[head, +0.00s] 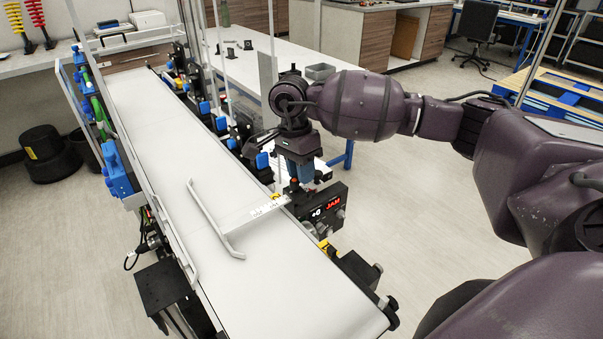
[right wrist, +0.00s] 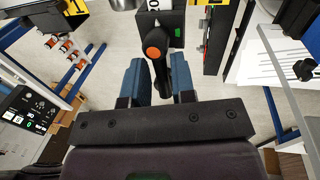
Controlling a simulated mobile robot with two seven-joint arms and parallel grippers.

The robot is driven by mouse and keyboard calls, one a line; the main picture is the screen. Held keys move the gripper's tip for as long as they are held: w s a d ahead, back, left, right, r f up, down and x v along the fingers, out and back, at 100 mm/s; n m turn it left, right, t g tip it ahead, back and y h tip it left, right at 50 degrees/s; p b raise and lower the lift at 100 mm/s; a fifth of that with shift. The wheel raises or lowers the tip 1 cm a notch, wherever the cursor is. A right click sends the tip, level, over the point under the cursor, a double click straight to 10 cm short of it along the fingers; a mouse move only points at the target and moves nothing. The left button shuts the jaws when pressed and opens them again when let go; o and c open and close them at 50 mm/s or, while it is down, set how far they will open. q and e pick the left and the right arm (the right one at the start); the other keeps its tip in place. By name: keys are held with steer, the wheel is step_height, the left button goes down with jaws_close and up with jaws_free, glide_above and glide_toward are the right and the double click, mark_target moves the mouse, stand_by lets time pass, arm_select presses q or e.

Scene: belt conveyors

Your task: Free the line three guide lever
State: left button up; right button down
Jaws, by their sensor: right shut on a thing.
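The white guide bar (head: 215,222) lies slantwise over the belt in the head view, with a labelled white arm (head: 255,212) running to the belt's right edge. A black box there has a display (head: 326,206) reading "+0" and red "JAM". My right gripper (head: 300,178) points down just above this box. In the right wrist view, the black guide lever (right wrist: 158,72) with an orange end (right wrist: 153,53) stands between the blue fingers of my right gripper (right wrist: 160,82), which is shut on it. The fingers mostly hide the lever in the head view. My left gripper is not in view.
The white conveyor belt (head: 150,112) is otherwise empty. Several blue-and-black units line its right side. A white table (head: 250,68) with a grey bin (head: 320,71) stands behind. A black bucket (head: 48,155) is on the floor at left. Open floor lies right of the belt.

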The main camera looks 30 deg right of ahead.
steer(key=c, duration=1.1)
jaws_free()
steer(key=shift+w, duration=0.1)
steer(key=shift+r, duration=0.15)
steer(key=shift+r, duration=0.3)
step_height(320, 180, up, 10)
steer(key=w+b, duration=0.1)
steer(key=w, duration=0.1)
steer(key=shift+a, duration=0.15)
steer(key=shift+f, duration=0.15)
